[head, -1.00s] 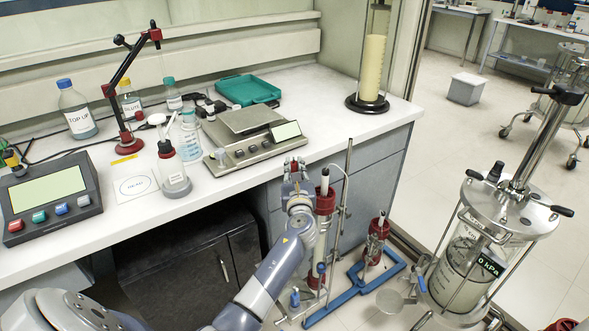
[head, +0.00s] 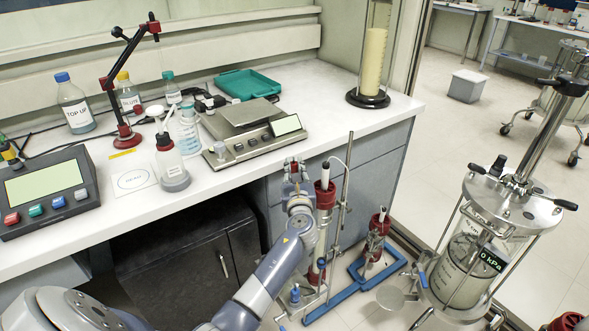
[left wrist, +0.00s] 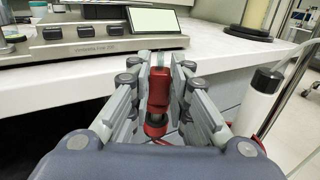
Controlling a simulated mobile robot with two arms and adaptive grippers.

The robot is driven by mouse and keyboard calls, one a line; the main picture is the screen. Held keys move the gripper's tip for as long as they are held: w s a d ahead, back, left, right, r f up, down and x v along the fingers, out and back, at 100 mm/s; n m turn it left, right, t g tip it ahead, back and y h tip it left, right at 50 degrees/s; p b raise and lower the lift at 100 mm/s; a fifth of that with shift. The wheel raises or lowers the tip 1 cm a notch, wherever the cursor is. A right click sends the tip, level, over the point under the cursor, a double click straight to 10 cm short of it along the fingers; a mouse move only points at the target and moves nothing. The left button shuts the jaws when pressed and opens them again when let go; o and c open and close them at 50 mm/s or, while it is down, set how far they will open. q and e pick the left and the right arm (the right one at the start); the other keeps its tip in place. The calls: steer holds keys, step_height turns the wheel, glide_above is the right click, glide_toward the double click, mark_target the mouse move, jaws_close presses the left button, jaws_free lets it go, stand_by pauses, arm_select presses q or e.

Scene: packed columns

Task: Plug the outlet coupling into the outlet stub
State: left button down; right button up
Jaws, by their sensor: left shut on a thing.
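My left gripper (head: 294,171) is in front of the bench edge, just left of the top of a red-collared column. In the left wrist view its fingers (left wrist: 158,88) are shut on a red fitting (left wrist: 158,90), which I take to be the outlet coupling. A dark, narrow end and a red ring show below it, close to the palm. The red fitting also shows small in the head view (head: 294,162). I cannot pick out the outlet stub for certain. My right gripper is not in view.
The red-collared column (head: 325,196) stands on a blue-based stand (head: 335,309), close right of my gripper. A balance (head: 252,143) sits on the bench (head: 310,160) behind it. A large clear vessel (head: 470,265) stands on the right.

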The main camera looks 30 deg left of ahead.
arm_select(q)
steer(key=shift+f, duration=0.4)
steer(key=c, duration=1.4)
jaws_free()
steer(key=v, duration=1.2)
